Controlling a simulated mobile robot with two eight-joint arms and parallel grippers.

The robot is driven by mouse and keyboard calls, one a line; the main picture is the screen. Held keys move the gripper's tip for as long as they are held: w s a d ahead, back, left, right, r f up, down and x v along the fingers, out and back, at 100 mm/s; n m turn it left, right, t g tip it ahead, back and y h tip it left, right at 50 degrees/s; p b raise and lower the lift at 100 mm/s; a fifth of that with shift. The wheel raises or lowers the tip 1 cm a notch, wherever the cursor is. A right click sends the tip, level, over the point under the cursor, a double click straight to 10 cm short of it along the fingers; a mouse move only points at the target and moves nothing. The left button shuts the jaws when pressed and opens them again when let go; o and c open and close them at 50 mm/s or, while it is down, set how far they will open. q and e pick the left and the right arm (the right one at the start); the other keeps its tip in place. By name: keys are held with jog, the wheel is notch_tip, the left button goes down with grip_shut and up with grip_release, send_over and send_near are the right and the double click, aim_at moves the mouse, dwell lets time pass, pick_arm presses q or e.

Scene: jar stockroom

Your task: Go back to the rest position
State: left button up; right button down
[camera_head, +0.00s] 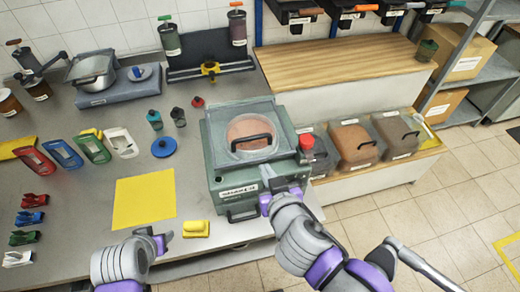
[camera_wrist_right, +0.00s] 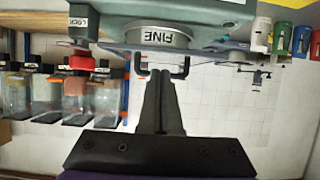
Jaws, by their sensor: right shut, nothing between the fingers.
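My right gripper (camera_head: 272,186) is at the front of the green machine (camera_head: 215,165), close to its front face. In the right wrist view its fingers (camera_wrist_right: 161,82) are together with nothing between them, and their tips are near a black bracket handle (camera_wrist_right: 184,68) under a round part marked FINE (camera_wrist_right: 160,38). I cannot tell whether they touch it. My left gripper (camera_head: 160,240) is low in the head view, over the front edge of the grey table (camera_head: 80,180). Its fingers are too small to judge.
Open floor (camera_head: 440,215) lies at the right.

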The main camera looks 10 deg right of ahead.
jog(key=s+d+f+g, duration=0.5)
jog(key=d+f+g, duration=0.2)
jog(key=f, duration=0.4)
jog(key=shift+f, duration=0.25)
jog(key=c, duration=1.6)
grip_release()
jog(key=shift+w, duration=0.1)
